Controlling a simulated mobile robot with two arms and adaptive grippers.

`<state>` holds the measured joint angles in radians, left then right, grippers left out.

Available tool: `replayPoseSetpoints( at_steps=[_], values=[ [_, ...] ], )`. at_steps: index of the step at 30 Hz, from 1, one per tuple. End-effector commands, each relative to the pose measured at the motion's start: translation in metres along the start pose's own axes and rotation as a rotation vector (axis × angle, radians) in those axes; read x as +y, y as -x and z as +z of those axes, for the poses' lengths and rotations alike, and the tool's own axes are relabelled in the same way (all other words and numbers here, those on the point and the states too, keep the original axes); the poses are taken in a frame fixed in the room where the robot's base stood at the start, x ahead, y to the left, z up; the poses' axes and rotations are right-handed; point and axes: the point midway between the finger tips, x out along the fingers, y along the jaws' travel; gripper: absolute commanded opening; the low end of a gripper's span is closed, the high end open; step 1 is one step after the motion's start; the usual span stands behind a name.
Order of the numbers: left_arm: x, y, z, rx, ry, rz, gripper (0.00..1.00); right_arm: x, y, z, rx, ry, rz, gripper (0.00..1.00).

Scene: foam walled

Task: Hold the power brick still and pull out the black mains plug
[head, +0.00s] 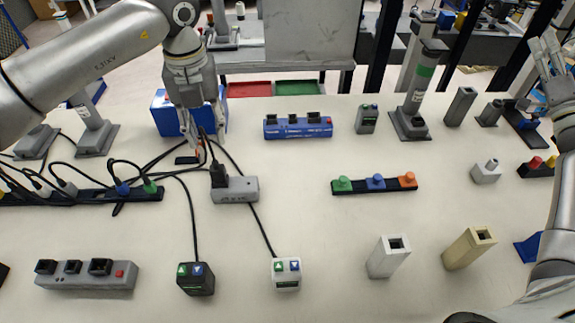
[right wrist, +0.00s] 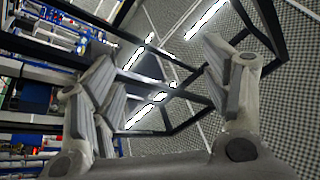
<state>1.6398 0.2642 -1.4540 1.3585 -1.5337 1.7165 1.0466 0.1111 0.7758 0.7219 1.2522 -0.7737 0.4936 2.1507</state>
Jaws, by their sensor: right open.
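The grey power brick (head: 240,190) lies flat on the table left of centre in the head view. A black plug (head: 218,175) stands upright in its left end, with a cable at it. My left gripper (head: 206,137) hangs just behind and above the plug, pointing down. Its fingers look apart, with dark cables near the tips, and it does not touch the brick. My right gripper (head: 545,58) is raised at the far right, away from the brick. It is open and empty in the right wrist view (right wrist: 165,100), which shows only ceiling and shelving.
A black power strip (head: 85,197) with several plugs and loose cables lies to the left. Two switch boxes (head: 196,280) (head: 287,274) stand in front. A blue box (head: 170,115) is behind my left gripper. A button strip (head: 375,186) lies to the right. The table between is clear.

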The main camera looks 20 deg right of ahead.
Motion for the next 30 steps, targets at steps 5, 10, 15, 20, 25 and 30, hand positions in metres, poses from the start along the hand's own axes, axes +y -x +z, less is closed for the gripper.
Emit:
replayPoseSetpoints(
  at_steps=[5, 10, 15, 20, 25, 30],
  values=[
    [0.000, 0.000, 0.000, 0.000, 0.000, 0.000, 0.36, -0.068, -0.040, 0.066, -0.135, 0.067, -0.148, 0.71],
    [0.000, 0.000, 0.000, 0.000, 0.000, 0.000, 0.36, -0.132, -0.060, 0.127, -0.253, 0.136, -0.289, 0.71],
    [0.000, 0.000, 0.000, 0.000, 0.000, 0.000, 0.36, -0.192, -0.064, 0.187, -0.365, 0.205, -0.433, 0.71],
    [0.000, 0.000, 0.000, 0.000, 0.000, 0.000, 0.36, -0.244, -0.055, 0.241, -0.466, 0.272, -0.571, 0.71],
    [0.000, 0.000, 0.000, 0.000, 0.000, 0.000, 0.36, -0.291, -0.034, 0.295, -0.567, 0.343, -0.718, 0.71],
    [0.000, 0.000, 0.000, 0.000, 0.000, 0.000, 0.36, -0.330, -0.001, 0.345, -0.665, 0.411, -0.864, 0.71]
  ],
)
